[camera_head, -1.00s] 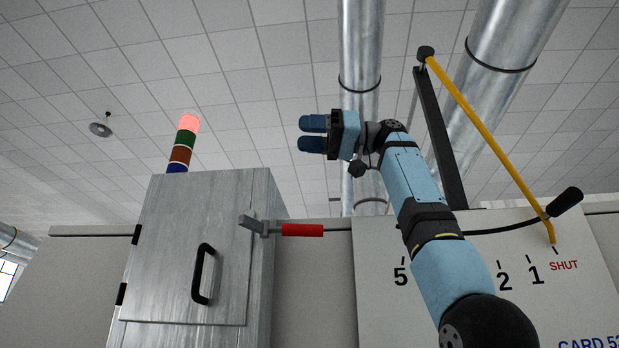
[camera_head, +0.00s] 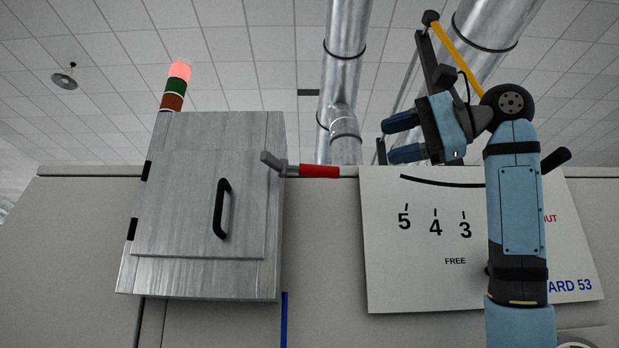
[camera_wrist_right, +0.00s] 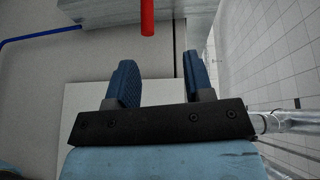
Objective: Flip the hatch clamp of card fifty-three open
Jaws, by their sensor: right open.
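The hatch clamp is a grey metal arm with a red handle (camera_head: 320,171) at the right edge of a grey metal box. Its handle points right, roughly level. The hatch door (camera_head: 200,205) on the box's front lies flush, with a black pull handle (camera_head: 222,208). My right gripper (camera_head: 390,139) is open and empty, to the right of the red handle and slightly higher in the picture, apart from it. In the right wrist view the red handle (camera_wrist_right: 148,18) shows beyond the open fingers (camera_wrist_right: 158,60), with nothing between them. My left gripper is not in view.
A white board (camera_head: 415,285) with numbers, "FREE" and a partly hidden "CARD 53" is behind my right arm. A yellow lever (camera_head: 455,60) on a dark post rises above it. A signal tower (camera_head: 175,85) stands on the box. Metal ducts (camera_head: 346,60) hang behind.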

